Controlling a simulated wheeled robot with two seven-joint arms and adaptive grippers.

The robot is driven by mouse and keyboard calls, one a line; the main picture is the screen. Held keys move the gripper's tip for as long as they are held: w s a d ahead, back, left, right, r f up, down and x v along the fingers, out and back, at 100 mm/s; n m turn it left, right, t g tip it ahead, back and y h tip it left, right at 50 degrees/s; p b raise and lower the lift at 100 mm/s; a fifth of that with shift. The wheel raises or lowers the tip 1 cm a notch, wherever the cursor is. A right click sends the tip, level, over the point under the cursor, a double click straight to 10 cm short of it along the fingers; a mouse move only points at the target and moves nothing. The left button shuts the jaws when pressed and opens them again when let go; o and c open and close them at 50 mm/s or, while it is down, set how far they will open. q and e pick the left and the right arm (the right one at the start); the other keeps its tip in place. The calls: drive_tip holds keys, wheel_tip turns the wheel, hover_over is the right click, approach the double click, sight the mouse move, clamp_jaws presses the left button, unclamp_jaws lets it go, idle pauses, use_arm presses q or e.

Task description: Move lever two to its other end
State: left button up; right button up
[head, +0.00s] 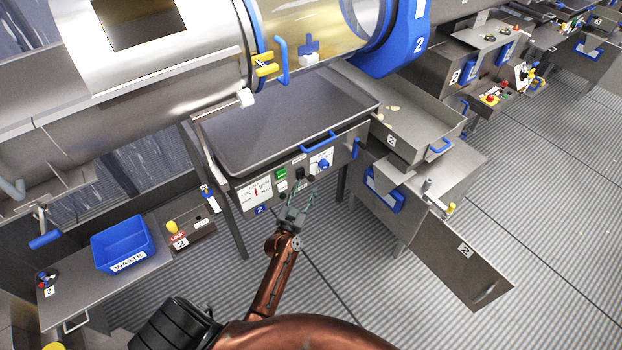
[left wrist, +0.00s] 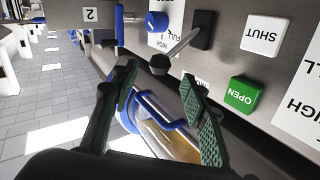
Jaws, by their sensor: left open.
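The lever (left wrist: 182,45) is a thin metal rod with a black ball end, sticking out of a black block on the steel front panel. In the left wrist view it slants down and left. In the head view it is small and dark on the panel (head: 300,174), partly hard to make out behind the gripper. My left gripper (head: 297,205) is just in front of the panel, fingers apart. In the left wrist view the black ball lies between and just beyond the two green fingertips (left wrist: 158,78); I cannot tell whether they touch it. My right gripper is not in view.
Near the lever are a green OPEN button (left wrist: 240,94), a white SHUT button (left wrist: 262,35) and a blue knob (head: 321,164). A blue handle (head: 318,142) sticks out above. A blue WASTE bin (head: 124,243) stands left; a steel tray (head: 418,128) is right. Striped floor is clear at right.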

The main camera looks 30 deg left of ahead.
sight(311, 177)
use_arm(q)
drive_tip(key=w, duration=0.3)
drive_tip(key=w+a, duration=0.1)
drive_tip(key=w, duration=0.2)
drive_tip(key=shift+w+a+f+b, duration=0.1)
drive_tip(key=shift+w+a+b, duration=0.05)
drive_tip(key=shift+b, duration=0.2)
drive_tip(key=shift+c, duration=0.7)
clamp_jaws()
